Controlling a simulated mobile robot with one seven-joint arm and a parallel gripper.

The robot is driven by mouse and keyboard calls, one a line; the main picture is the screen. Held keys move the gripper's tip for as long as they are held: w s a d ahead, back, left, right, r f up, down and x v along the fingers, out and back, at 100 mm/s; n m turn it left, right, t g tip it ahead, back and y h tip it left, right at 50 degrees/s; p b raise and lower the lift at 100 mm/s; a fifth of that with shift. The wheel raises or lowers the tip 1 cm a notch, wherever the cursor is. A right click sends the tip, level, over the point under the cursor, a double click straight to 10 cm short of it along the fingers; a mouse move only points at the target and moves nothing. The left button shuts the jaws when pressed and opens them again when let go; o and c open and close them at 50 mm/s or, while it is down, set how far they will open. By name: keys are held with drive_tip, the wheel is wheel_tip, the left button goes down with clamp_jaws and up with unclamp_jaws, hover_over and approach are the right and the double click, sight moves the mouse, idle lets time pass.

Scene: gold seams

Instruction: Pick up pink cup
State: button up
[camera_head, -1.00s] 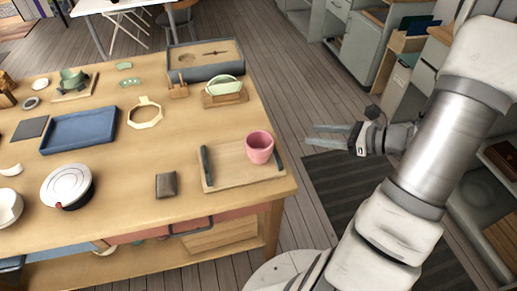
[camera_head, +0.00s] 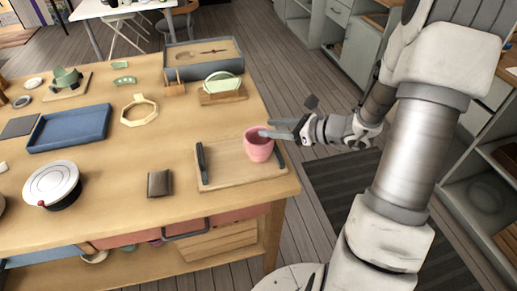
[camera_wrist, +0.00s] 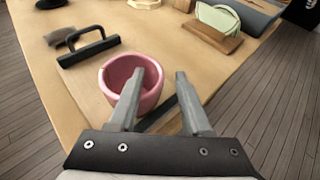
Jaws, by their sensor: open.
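The pink cup (camera_head: 258,146) stands upright on a wooden tray (camera_head: 225,170) with dark handles, near the right end of the table. It also shows in the wrist view (camera_wrist: 118,75), its open top facing up. My gripper (camera_head: 277,130) is open and reaches in from the right at about rim height. In the wrist view my gripper (camera_wrist: 158,75) has its left finger overlapping the cup's opening and its right finger outside the cup, to the right. I cannot tell whether either finger touches the cup. The cup's near lower side is partly hidden by the left finger.
A green dish in a wooden stand (camera_head: 222,88) is behind the tray. A small brown block (camera_head: 160,183) lies to its left. A blue tray (camera_head: 70,127) and a white round lidded pot (camera_head: 52,184) are farther left.

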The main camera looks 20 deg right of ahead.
drive_tip(key=shift+w+a+f, duration=0.1)
drive_tip(key=shift+w+a, duration=0.05)
clamp_jaws()
idle(0.4)
